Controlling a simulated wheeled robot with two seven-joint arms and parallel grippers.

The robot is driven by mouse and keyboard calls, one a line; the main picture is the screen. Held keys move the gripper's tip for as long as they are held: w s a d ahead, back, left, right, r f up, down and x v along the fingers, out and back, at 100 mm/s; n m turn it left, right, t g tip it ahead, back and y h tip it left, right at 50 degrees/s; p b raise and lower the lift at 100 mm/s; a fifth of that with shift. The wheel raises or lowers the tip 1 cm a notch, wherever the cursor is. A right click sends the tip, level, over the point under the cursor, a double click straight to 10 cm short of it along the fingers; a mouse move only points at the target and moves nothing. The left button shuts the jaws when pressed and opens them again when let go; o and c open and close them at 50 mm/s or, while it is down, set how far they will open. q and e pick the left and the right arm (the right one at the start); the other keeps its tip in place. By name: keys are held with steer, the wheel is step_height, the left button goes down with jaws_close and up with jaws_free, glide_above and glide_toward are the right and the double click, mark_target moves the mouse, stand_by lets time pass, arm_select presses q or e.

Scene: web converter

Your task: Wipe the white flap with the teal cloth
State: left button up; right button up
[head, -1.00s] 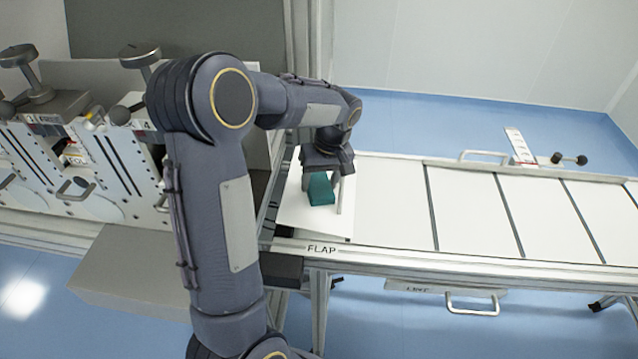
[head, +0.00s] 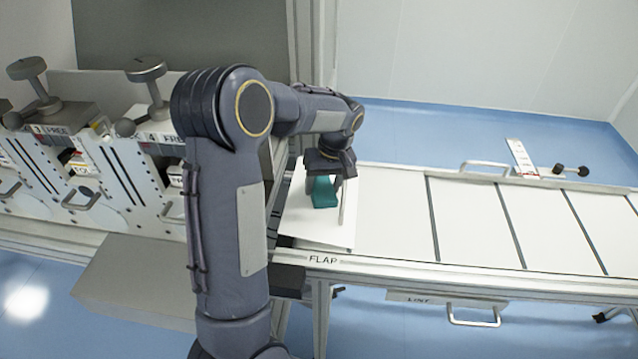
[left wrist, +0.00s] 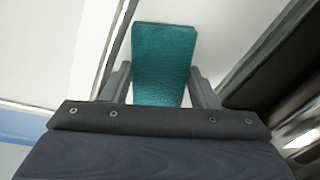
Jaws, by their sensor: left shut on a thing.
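The white flap (head: 300,222) is the pale panel at the left end of the conveyor, above the label "FLAP". It also shows in the left wrist view (left wrist: 222,40). The teal cloth (head: 323,192) looks like a folded block and is at the flap's surface; I cannot tell how firmly it touches. My left gripper (head: 325,184) points down over the flap and is shut on the cloth. In the left wrist view the cloth (left wrist: 164,60) sticks out between the two fingers. My right gripper is in neither view.
A white slatted conveyor bed (head: 390,215) extends to the right of the flap. A handle (head: 486,167) and a dark knobbed lever (head: 571,170) sit along its far edge. A machine with numbered units (head: 90,165) stands at left.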

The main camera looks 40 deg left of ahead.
arm_select(q)
steer(key=shift+w+d+f, duration=0.15)
steer(key=shift+d, duration=0.4)
steer(key=shift+w+d+f, duration=0.15)
steer(key=shift+d, duration=0.35)
steer(key=shift+w+a+r+p, duration=0.25)
steer(key=shift+w+p, duration=0.15)
steer(key=shift+w, duration=0.2)
steer(key=shift+w+a, duration=0.2)
steer(key=shift+w, duration=0.2)
steer(key=shift+s+a+r+p, duration=0.1)
steer(key=shift+a+r+p, duration=0.05)
steer(key=shift+a, duration=0.5)
steer(key=shift+s+a+r+p, duration=0.1)
steer(key=shift+a+r+p, duration=0.05)
steer(key=shift+a, duration=0.5)
steer(key=shift+s+a, duration=0.25)
steer(key=shift+a, duration=0.1)
step_height(320, 180, up, 3)
steer(key=p, duration=0.2)
steer(key=shift+d+r+p, duration=0.1)
steer(key=shift+r+p, duration=0.1)
steer(key=shift+p, duration=0.15)
steer(key=shift+w+d+r+p, duration=0.1)
steer(key=shift+d+r+p, duration=0.1)
steer(key=shift+r+p, duration=0.9)
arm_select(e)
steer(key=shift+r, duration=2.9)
